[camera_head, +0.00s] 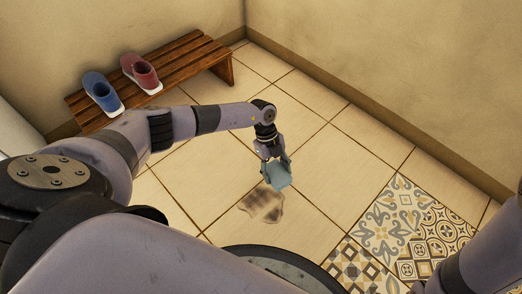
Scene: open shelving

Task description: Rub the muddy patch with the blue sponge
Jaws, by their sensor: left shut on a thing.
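The muddy patch (262,207) is a brown, blotchy stain on the light floor tiles, near the middle of the view. The blue sponge (279,178) is held in my left gripper (275,165), whose fingers are shut on it. The sponge is just beyond the patch's upper right edge in the picture. Whether it touches the floor I cannot tell. My right gripper is not in view; only part of my right arm shows at the lower right.
A wooden slatted bench (178,72) stands by the back left wall. It carries a blue shoe (101,91) and a red shoe (141,73). A patterned tile mat (399,232) lies to the right. The floor between the bench and the right wall is clear.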

